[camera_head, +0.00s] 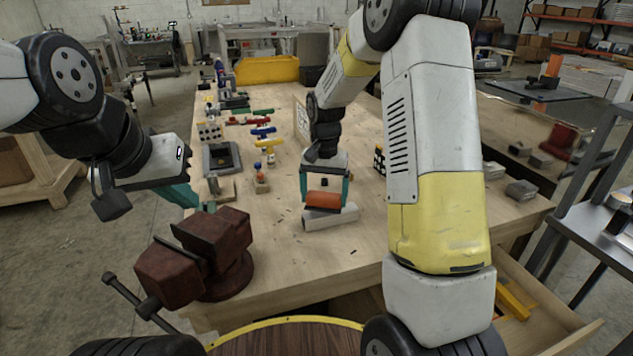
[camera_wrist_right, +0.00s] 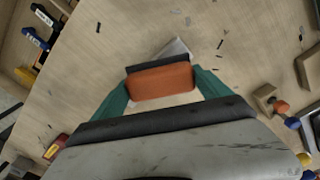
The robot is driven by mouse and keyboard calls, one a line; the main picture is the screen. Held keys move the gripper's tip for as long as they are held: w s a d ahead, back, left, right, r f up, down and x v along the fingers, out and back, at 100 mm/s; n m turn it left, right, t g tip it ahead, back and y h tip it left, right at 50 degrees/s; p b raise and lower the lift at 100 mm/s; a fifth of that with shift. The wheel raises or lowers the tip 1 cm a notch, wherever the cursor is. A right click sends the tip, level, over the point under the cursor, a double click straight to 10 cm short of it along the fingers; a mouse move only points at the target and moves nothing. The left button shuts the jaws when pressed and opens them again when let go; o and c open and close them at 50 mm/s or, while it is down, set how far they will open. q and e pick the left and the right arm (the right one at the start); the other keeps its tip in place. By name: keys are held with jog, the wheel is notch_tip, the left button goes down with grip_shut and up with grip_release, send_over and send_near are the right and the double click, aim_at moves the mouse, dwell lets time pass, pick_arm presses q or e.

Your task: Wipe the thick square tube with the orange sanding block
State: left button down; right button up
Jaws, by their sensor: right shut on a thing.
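The orange sanding block (camera_head: 324,201) is between the teal fingers of my right gripper (camera_head: 325,192), which is shut on it. The thick square tube (camera_head: 331,218), pale grey, lies on the workbench directly under the block. The block seems to touch or nearly touch its top; I cannot tell which. In the right wrist view the block (camera_wrist_right: 160,82) sits between both fingers of the right gripper (camera_wrist_right: 160,88), and part of the tube (camera_wrist_right: 174,49) shows beyond it.
A dark red vise (camera_head: 205,255) stands at the workbench's (camera_head: 300,262) front left corner. Several coloured tools and small parts, including a yellow-handled one (camera_head: 262,145), lie farther back. A yellow bin (camera_head: 268,69) stands at the far end. An open drawer (camera_head: 525,310) juts out front right.

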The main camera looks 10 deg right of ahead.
aim_at(348, 207)
jog(key=shift+f, duration=1.05)
dwell(0.5)
jog(key=shift+d, duration=0.15)
jog(key=shift+w+d+r, duration=0.1)
jog(key=shift+w+d, duration=0.1)
jog(key=shift+d, duration=0.65)
jog(key=shift+w+d+r, duration=0.1)
jog(key=shift+w+d, duration=0.05)
jog(key=shift+d, duration=0.7)
jog(key=shift+w+d+f, duration=0.1)
jog(key=shift+w+d, duration=0.1)
jog(key=shift+d, duration=0.7)
jog(key=shift+w+d+f, duration=0.1)
jog(key=shift+w+d, duration=0.05)
jog(key=shift+d, duration=0.7)
jog(key=shift+r, duration=0.1)
jog(key=shift+a, duration=0.1)
jog(key=shift+s+a, duration=0.25)
jog(key=shift+a, duration=0.95)
jog(key=shift+s+a, duration=0.3)
jog(key=shift+a, duration=0.85)
jog(key=shift+s+a, duration=0.25)
jog(key=shift+a, duration=0.95)
